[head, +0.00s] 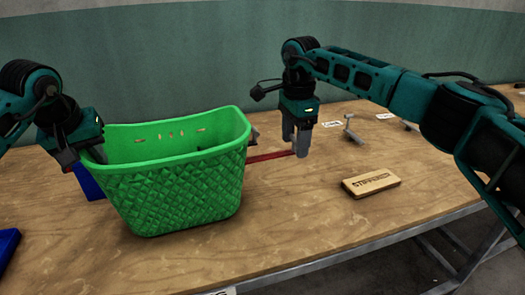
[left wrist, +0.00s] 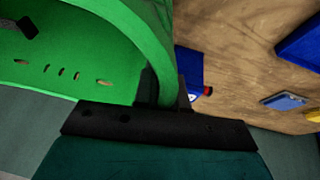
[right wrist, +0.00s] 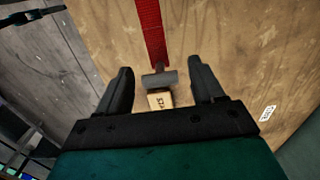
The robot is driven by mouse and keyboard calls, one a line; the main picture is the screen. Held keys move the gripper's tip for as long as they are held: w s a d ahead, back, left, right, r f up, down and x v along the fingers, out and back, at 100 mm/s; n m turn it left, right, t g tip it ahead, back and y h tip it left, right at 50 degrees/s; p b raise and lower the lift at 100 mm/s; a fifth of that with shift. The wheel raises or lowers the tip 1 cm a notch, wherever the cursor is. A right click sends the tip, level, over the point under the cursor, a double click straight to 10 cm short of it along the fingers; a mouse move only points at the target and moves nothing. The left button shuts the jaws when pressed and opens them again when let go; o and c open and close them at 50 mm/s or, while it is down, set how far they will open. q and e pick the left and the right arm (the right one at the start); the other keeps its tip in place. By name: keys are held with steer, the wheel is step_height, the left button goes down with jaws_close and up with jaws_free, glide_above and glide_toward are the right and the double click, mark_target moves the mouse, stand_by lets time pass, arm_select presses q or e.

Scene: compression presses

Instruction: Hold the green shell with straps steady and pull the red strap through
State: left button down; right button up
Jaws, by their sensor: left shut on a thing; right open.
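The green shell (head: 185,190) stands upright on the table, a basket-like tub with a quilted outer wall and several slots. My left gripper (head: 88,158) is shut on its left rim. In the left wrist view the shell's rim (left wrist: 150,45) runs between the fingers. The red strap (head: 268,157) sticks out from the shell's right side toward my right gripper (head: 302,145). In the right wrist view the strap (right wrist: 150,35) ends in a grey metal tip (right wrist: 159,79). My right gripper is open, its fingers on either side of and just short of that tip.
A wooden block with dark lettering (head: 370,185) lies on the table (head: 300,215) to the right. Small metal parts and white labels (head: 331,125) lie farther back. Blue items (head: 8,243) lie at the left.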

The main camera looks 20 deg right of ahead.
mark_target(295, 137)
arm_select(q)
steer(key=shift+d, duration=0.1)
arm_select(e)
step_height(295, 137, up, 12)
stand_by(0.5)
arm_select(q)
steer(key=c, duration=1.1)
jaws_free()
